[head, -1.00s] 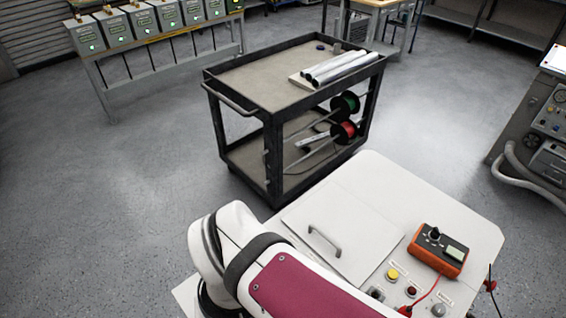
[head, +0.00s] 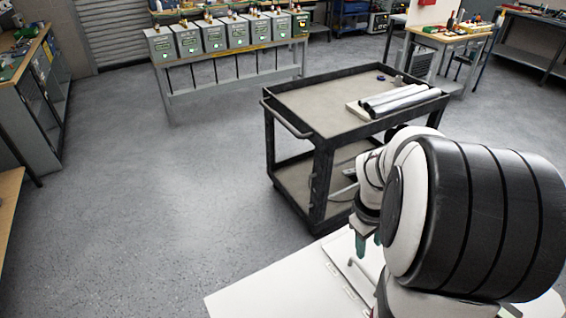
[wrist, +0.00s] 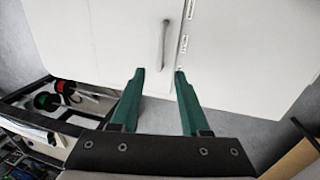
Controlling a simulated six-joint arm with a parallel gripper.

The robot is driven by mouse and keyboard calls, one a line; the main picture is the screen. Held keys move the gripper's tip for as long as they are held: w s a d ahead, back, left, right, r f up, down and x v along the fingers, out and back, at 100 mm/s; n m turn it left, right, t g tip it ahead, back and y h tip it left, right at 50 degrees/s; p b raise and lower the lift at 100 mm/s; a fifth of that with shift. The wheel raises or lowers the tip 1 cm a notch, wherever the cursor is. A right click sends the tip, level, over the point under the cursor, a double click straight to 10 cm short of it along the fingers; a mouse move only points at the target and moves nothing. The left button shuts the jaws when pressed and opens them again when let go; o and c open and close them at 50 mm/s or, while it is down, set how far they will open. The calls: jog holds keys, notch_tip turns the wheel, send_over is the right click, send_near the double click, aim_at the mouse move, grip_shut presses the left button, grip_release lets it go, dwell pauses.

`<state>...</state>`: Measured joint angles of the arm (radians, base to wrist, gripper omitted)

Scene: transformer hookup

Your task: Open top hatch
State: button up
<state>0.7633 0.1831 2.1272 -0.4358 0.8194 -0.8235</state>
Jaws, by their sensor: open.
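The top hatch is a white flat panel (wrist: 110,28) with a grey bar handle (wrist: 165,42) in the wrist view. In the head view, the white cabinet top (head: 265,292) shows at the bottom, and my arm hides much of the hatch. My gripper (wrist: 159,72) has two green fingers, which are apart and empty. In the wrist view the handle appears just beyond the fingertips, roughly in line with the gap between them, not between the fingers. In the head view my gripper (head: 367,243) points down over the hatch area.
A black cart (head: 318,155) with metal tubes (head: 400,101) on top stands just behind the cabinet. Its spools (wrist: 58,93) show at left in the wrist view. A bench with several grey boxes (head: 215,38) is farther back. The floor at left is clear.

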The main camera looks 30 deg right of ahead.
aim_at(366, 271)
jog(key=f, duration=0.4)
jog(key=d+f, duration=0.1)
jog(key=f, duration=0.3)
jog(key=d+f, duration=0.1)
jog(key=f, duration=0.3)
jog(key=shift+d, duration=0.1)
jog(key=shift+c, duration=0.3)
grip_shut()
jog(key=shift+r, duration=0.1)
dwell(0.4)
